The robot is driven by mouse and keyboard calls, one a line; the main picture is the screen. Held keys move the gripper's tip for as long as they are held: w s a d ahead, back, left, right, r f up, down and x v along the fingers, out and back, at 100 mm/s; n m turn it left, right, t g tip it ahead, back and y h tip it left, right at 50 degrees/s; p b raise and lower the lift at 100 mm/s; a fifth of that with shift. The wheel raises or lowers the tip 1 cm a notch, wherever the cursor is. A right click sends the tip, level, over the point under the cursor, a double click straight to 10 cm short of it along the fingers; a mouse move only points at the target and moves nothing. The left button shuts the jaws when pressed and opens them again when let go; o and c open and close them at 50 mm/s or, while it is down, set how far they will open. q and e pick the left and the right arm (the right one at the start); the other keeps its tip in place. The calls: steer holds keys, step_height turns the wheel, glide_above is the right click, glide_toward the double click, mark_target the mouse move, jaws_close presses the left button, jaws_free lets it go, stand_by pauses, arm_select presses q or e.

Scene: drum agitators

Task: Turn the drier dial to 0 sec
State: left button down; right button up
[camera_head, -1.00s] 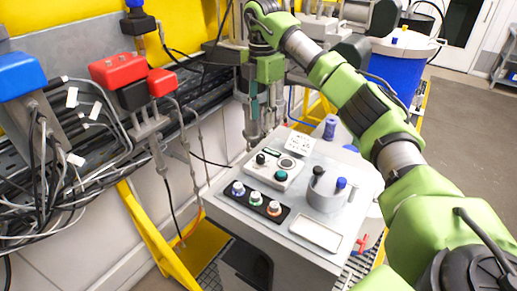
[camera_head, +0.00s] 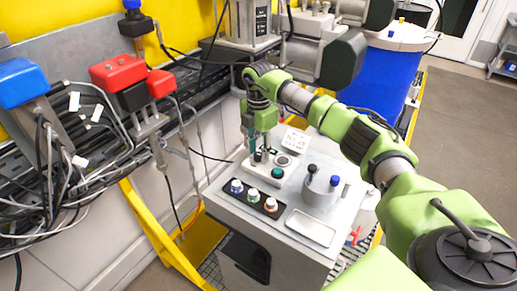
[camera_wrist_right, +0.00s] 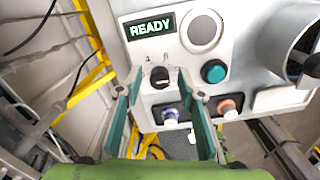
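The drier dial, a black knob (camera_wrist_right: 159,77), sits on a white control box below a green READY display (camera_wrist_right: 151,28). A white pointer mark shows on its top edge. In the head view the knob is mostly hidden by my right gripper (camera_head: 258,150), which points down over the box's left end. In the wrist view the teal fingers of my right gripper (camera_wrist_right: 164,90) are apart, one on each side of the knob. Nothing is held, and I cannot tell whether a finger touches the knob. My left gripper is not in view.
A teal button (camera_head: 278,172) and a round white disc sit beside the dial. A black strip with several coloured knobs (camera_head: 254,195) lies in front. A grey cup-like holder (camera_head: 321,188) and a white tray (camera_head: 311,228) are to the right. Red and blue connectors (camera_head: 118,73) stand left.

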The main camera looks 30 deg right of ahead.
jaws_close()
